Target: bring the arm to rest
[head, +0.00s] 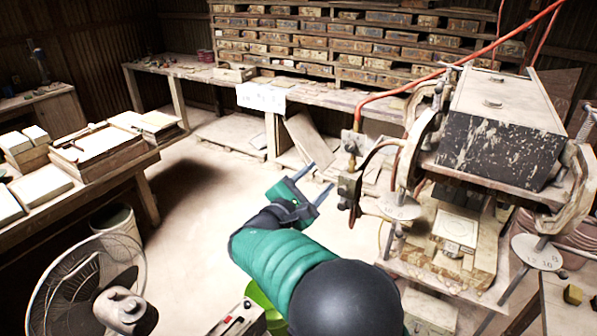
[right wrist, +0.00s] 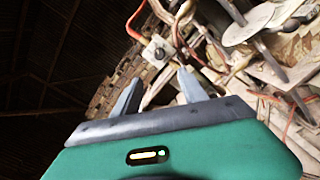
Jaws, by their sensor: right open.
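My right gripper (head: 314,182) is in the middle of the head view, at the end of my green arm. Its two thin fingers are apart and nothing is between them. In the right wrist view the fingers of the same gripper (right wrist: 158,92) stand apart, with the press's valve and pipes behind them. The tile press (head: 500,125) stands to the right of the gripper, with a dark, dusty top block. The gripper is left of the press's valve (head: 349,185), with a gap in the picture. My left gripper is in neither view.
A floor fan (head: 85,285) stands at the lower left. A table (head: 150,165) with tile stacks is at the left. Shelves (head: 360,45) and a long bench line the back. A green bucket (head: 262,300) sits below my arm. Open floor (head: 205,225) lies left of the gripper.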

